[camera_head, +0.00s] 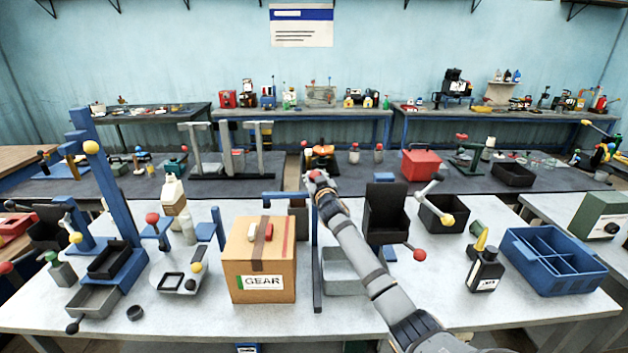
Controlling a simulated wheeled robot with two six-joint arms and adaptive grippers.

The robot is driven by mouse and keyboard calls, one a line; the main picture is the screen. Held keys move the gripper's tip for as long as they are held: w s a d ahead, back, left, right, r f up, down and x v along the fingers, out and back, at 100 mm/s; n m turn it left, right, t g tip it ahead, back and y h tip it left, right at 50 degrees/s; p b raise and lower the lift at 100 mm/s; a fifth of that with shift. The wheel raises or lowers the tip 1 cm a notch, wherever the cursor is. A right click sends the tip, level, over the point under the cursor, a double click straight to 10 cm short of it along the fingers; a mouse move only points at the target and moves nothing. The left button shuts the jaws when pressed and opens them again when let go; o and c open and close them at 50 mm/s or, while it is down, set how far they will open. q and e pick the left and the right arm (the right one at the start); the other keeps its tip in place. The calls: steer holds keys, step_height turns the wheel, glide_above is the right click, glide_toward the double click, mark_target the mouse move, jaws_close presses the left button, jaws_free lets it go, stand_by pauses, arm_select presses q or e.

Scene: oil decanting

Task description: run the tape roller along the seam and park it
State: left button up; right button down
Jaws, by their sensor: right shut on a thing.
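A cardboard box labelled GEAR (259,282) stands on the white front table. My right gripper (319,181) is behind and to the right of the box, above the table, at the top of a blue post (317,262). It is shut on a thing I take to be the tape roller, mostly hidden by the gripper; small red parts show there. My left gripper is not in view.
A grey tray (343,287) sits right of the post, partly behind my right arm. A black bin (386,212), a dark bottle (485,272) and a blue divided crate (553,265) stand further right. Blue stands and trays crowd the left. The front table edge is mostly clear.

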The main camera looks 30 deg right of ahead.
steer(key=c, duration=0.9)
jaws_free()
steer(key=shift+s+d, duration=0.2)
steer(key=shift+o, duration=0.2)
steer(key=shift+a, duration=0.15)
steer(key=shift+s+a+f, duration=0.1)
steer(key=shift+s, duration=0.15)
steer(key=v, duration=1.1)
steer(key=shift+s, duration=0.2)
